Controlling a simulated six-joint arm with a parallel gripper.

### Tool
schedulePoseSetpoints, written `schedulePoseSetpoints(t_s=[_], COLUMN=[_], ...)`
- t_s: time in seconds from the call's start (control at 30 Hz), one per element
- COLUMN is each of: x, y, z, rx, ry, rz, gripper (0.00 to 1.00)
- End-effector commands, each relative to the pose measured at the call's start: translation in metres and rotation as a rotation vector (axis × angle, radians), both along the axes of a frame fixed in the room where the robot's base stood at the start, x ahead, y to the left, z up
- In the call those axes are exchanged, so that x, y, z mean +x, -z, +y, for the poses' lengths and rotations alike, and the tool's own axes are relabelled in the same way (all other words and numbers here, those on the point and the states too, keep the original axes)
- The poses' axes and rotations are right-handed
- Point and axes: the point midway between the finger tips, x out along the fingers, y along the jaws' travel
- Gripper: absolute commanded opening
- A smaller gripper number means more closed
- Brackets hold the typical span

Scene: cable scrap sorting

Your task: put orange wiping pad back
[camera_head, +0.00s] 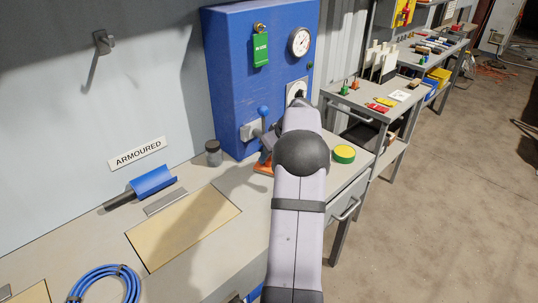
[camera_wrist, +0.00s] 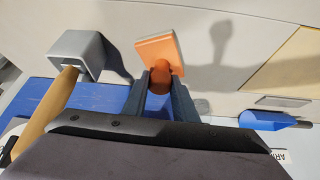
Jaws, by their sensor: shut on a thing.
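The orange wiping pad (camera_wrist: 158,48) is a flat square plate with a rounded orange grip on it. My gripper (camera_wrist: 161,82) is shut on that grip, with one dark finger on each side. The plate extends beyond the fingertips over the pale bench top, and I cannot tell whether it touches the bench. In the head view a part of the orange pad (camera_head: 263,163) shows at the foot of the blue cabinet, left of my arm. My arm hides the rest of it and most of the gripper there.
The blue cabinet (camera_head: 235,80) stands behind.

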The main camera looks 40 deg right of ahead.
Motion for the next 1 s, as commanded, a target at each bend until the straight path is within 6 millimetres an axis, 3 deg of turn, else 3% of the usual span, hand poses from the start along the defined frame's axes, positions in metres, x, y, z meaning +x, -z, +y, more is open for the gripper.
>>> schedulePoseSetpoints(t_s=[0.03, 0.1, 0.57, 1.0], x=[0.0, 0.0, -0.002, -0.038], y=[0.001, 0.0, -0.007, -0.069], z=[0.0, 0.0, 0.0, 0.001], rx=[0.0, 0.0, -0.002, -0.004], ry=[0.0, 0.0, 0.001, 0.002], rz=[0.0, 0.0, -0.001, -0.003], gripper=[0.33, 0.44, 0.44, 0.44])
